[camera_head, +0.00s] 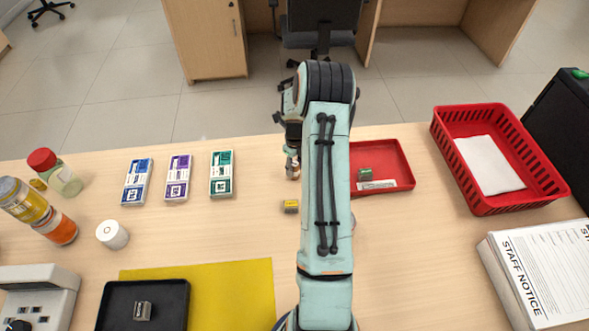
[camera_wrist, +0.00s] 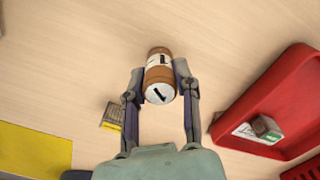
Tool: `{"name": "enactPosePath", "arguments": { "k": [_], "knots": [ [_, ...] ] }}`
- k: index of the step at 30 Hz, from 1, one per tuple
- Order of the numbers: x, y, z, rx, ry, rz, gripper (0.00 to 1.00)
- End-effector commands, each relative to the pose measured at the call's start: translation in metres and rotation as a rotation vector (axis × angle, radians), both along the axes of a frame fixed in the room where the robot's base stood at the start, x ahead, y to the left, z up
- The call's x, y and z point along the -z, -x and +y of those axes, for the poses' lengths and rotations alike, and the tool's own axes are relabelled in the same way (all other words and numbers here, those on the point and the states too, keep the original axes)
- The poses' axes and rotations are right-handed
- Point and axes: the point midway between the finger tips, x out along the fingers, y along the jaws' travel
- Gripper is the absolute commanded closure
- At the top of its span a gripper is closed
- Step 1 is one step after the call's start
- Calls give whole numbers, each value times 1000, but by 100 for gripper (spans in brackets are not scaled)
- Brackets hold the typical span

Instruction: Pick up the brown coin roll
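The brown coin roll (camera_wrist: 160,75), with a white label band and a white end marked 1, sits between the two fingertips of my gripper (camera_wrist: 160,80) in the wrist view. Both finger pads appear to touch its sides, so my gripper looks shut on it. In the head view the roll (camera_head: 293,170) shows upright just below my gripper (camera_head: 292,150), left of the red tray. I cannot tell whether it is clear of the table. My arm hides part of the counter to its right.
A small yellow-and-grey block (camera_head: 290,206) lies close in front. The red tray (camera_head: 405,165) holds a small green-topped block (camera_head: 365,174). A red basket (camera_head: 560,185) stands at right. Three cartons (camera_head: 178,178) lie at left, with free table between them and my gripper.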

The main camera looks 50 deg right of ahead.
Motion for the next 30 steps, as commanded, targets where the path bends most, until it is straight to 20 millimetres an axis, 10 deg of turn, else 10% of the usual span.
{"name": "enactPosePath", "arguments": {
  "k": [17,30],
  "knots": [
    [-12,0,-1,0,1,-1,100],
    [-103,51,55,-1,3,0,100]
  ]
}}
